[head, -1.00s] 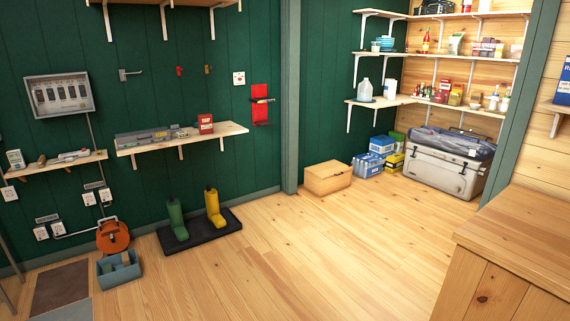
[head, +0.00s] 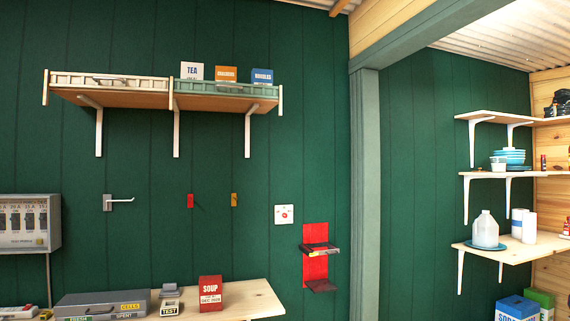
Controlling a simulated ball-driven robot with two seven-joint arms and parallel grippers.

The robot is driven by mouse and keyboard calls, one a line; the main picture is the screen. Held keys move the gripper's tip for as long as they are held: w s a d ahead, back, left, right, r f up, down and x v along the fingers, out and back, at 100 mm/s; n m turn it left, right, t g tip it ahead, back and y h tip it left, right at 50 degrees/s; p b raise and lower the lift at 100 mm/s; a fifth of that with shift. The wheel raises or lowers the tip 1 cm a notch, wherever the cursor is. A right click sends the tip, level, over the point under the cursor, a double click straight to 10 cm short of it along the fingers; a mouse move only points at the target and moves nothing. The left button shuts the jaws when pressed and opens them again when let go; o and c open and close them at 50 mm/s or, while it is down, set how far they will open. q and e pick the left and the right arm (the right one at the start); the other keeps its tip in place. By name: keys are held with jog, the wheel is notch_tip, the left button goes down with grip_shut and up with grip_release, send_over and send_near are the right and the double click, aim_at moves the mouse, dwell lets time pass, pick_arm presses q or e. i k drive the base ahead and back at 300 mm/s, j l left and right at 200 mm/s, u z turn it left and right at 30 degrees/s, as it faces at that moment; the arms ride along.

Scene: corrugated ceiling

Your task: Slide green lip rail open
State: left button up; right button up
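The green lip rail (head: 205,88) runs along the front edge of the right section of the high wall shelf (head: 225,103) in the head view. A small dark handle-like piece shows on its front. A whitish lip rail (head: 135,84) fronts the left section. A white TEA box (head: 192,71), an orange box (head: 226,74) and a blue box (head: 262,76) stand behind the green rail, their lower parts hidden. Neither of my grippers is in view.
Below are a wall hook (head: 119,202), a red wall holder (head: 316,265) and a lower shelf (head: 245,297) with a red SOUP box (head: 210,293). A pale green post (head: 366,190) stands to the right.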

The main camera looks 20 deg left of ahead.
aim_at(188, 87)
jog(key=i+u, duration=0.1)
jog(key=i, duration=0.6)
jog(key=i+l+u, duration=0.15)
jog(key=i, duration=0.55)
